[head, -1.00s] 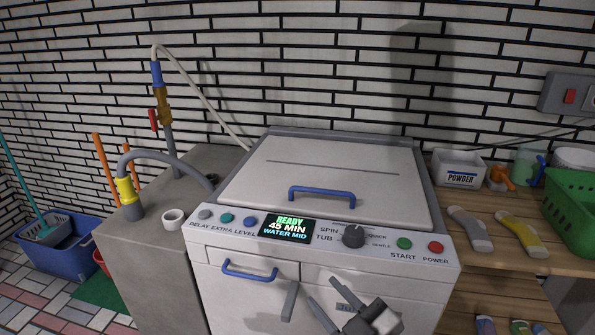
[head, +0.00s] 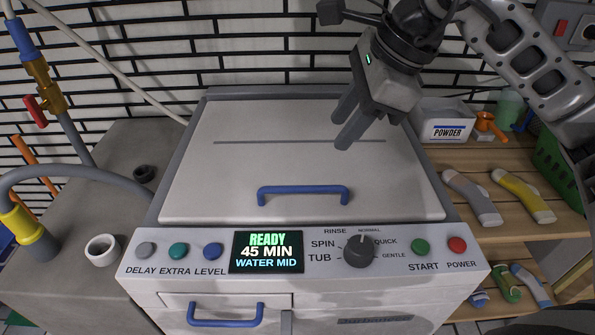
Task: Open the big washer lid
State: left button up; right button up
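The big washer lid (head: 240,165) is a flat white panel on top of the washer (head: 330,295). It lies closed, with a blue bar handle (head: 303,190) near its front edge. My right gripper (head: 347,128) hangs above the right half of the lid, behind and above the handle. Its two grey fingers point down and left with a gap between them, and nothing is between them. It is apart from the handle. My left gripper does not show.
The front panel has a lit display (head: 266,252), a dial (head: 360,251) and several buttons. A small drawer with a blue handle (head: 225,314) is below. A powder box (head: 447,121) and socks (head: 472,197) lie on the wooden shelf at right. A hose (head: 75,172) and a white ring (head: 102,250) are at left.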

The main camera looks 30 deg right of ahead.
aim_at(298, 187)
jog(key=x, duration=1.4)
jog(key=shift+a+f, duration=0.3)
grip_shut()
